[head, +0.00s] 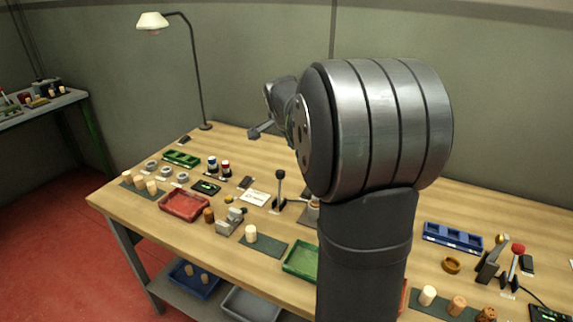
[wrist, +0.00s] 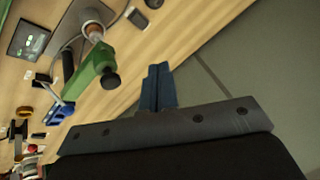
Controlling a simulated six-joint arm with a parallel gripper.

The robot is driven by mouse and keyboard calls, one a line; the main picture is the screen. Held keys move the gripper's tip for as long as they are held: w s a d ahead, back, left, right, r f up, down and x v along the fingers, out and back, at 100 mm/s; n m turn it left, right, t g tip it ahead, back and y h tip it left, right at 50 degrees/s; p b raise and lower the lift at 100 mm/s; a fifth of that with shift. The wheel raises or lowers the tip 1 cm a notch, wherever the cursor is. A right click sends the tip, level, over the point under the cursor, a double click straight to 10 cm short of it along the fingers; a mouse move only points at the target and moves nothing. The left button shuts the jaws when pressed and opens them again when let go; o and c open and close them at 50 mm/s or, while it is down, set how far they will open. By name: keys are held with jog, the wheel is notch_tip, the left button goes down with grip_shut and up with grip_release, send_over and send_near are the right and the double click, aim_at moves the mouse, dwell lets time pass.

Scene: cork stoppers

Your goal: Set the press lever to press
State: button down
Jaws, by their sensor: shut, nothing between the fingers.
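My gripper (head: 258,132) is raised above the back of the bench in the head view, apart from everything on it. In the wrist view its blue fingers (wrist: 158,88) are together and empty. A black-knobbed lever (head: 280,178) stands upright near the bench's middle. A red-knobbed lever (head: 517,252) and a yellow-knobbed lever (head: 498,242) stand at the right. The wrist view shows a green device (wrist: 92,65) with a black knob (wrist: 110,79). I cannot tell which of these is the press lever. My arm hides part of the bench.
A red tray (head: 184,218), a green tray (head: 293,258) and a blue rack (head: 452,240) lie on the bench. Pale stoppers (head: 250,234) stand on dark mats. A lamp (head: 205,124) stands at the back left. The bench's back strip near the lamp is mostly clear.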

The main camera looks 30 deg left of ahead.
jog(key=w+a+f, duration=0.1)
jog(key=a+f, duration=0.1)
jog(key=f, duration=0.3)
jog(key=w+a+f, duration=0.1)
jog(key=w+f, duration=0.1)
jog(key=f, duration=0.3)
jog(key=shift+w+a+f, duration=0.25)
jog(key=shift+a+f, duration=0.15)
jog(key=shift+s, duration=0.15)
jog(key=shift+s, duration=0.35)
